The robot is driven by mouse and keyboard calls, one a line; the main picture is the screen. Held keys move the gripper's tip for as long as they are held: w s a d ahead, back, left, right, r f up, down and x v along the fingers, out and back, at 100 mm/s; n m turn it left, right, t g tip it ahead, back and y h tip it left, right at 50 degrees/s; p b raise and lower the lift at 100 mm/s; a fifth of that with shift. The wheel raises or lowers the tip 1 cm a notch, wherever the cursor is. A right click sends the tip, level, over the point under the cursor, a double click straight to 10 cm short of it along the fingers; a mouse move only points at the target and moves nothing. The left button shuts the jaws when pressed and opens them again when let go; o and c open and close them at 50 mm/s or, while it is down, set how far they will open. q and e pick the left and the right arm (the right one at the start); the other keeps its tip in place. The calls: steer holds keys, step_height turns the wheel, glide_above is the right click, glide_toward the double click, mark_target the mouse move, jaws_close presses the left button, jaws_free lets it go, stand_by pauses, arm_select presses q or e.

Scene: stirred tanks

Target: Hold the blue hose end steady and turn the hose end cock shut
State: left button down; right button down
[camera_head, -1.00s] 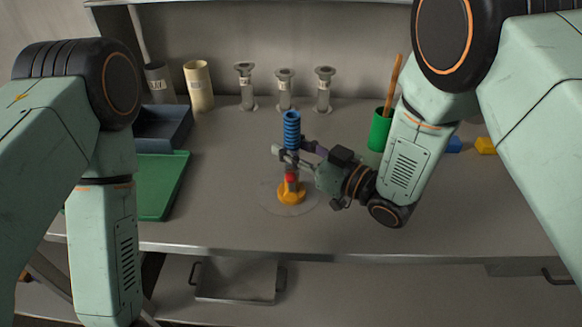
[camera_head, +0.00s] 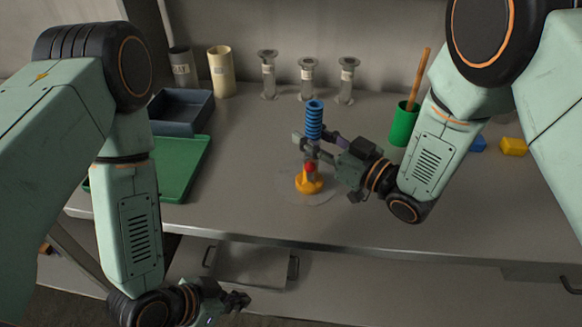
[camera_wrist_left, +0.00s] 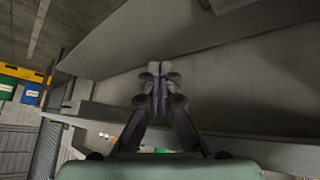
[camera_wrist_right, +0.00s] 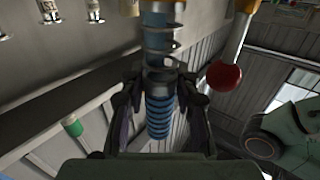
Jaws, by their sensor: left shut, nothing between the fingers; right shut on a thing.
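The blue ribbed hose (camera_head: 314,118) stands upright over the middle of the bench. My right gripper (camera_head: 308,145) is shut around its lower end; in the right wrist view the fingers (camera_wrist_right: 158,90) flank a grey piece beside the blue coils (camera_wrist_right: 160,117). Just below, near the bench top, is the yellow cock part (camera_head: 308,184) with a red knob (camera_head: 309,167).
A green tray (camera_head: 182,170) and dark blue bin (camera_head: 185,118) lie at left. Behind stand several flanged grey pieces (camera_head: 307,80) and a cream cylinder (camera_head: 221,72). A green cup (camera_head: 404,125) with a stick and a yellow block (camera_head: 513,147) are at right. The front bench edge (camera_head: 300,252) lies between my left gripper and the hose.

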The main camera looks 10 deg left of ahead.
arm_select(q)
steer(key=w+d+r+m+t+h, duration=0.1)
steer(key=w+d+r+m+h, duration=0.3)
steer(key=r, duration=0.3)
steer(key=w+d+r+m+t+h, duration=0.2)
steer(key=w+d+r+h, duration=0.1)
steer(key=r+h, duration=0.3)
steer(key=n+g+h, duration=0.3)
steer(key=n, duration=0.3)
glide_toward(310, 171)
steer(key=shift+s+d+f, duration=0.25)
steer(key=shift+s+f, duration=0.6)
steer(key=shift+s, duration=0.3)
steer(key=w+a+r+n+g, duration=0.2)
steer(key=w+a+n+g, duration=0.3)
steer(key=a+n, duration=0.2)
steer(key=shift+a, duration=0.95)
steer(key=shift+r, duration=0.1)
steer(key=d, duration=1.4)
steer(key=shift+w+d+y, duration=0.1)
steer(key=shift+y, duration=0.3)
